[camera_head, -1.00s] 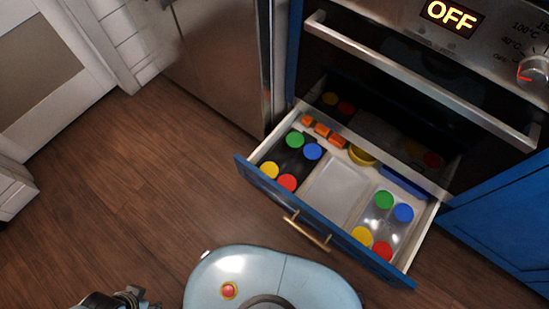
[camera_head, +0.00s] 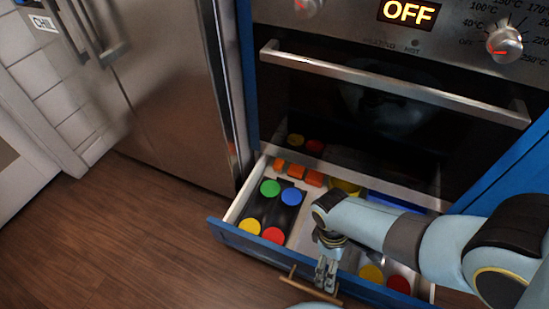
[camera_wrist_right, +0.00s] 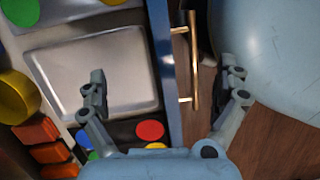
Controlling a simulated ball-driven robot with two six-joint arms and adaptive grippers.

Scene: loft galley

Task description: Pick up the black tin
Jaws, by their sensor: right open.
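The black tin (camera_head: 267,210) lies in the left part of the open drawer (camera_head: 228,233). Green, blue, yellow and red round discs show on top of it. Part of it shows at the lower edge of the right wrist view (camera_wrist_right: 122,132), partly hidden by my gripper. My right gripper (camera_head: 326,275) is over the drawer's front edge near the handle, to the right of the black tin. In the right wrist view its fingers (camera_wrist_right: 165,74) are wide apart with nothing between them. My left gripper is out of view.
An empty silver tray (camera_wrist_right: 115,65) lies beside the black tin. Orange blocks (camera_head: 297,173) and a yellow round thing (camera_wrist_right: 17,97) are at the drawer's back. The brass handle (camera_head: 308,286) sticks out in front. The oven (camera_head: 390,95) stands above. Floor at left is clear.

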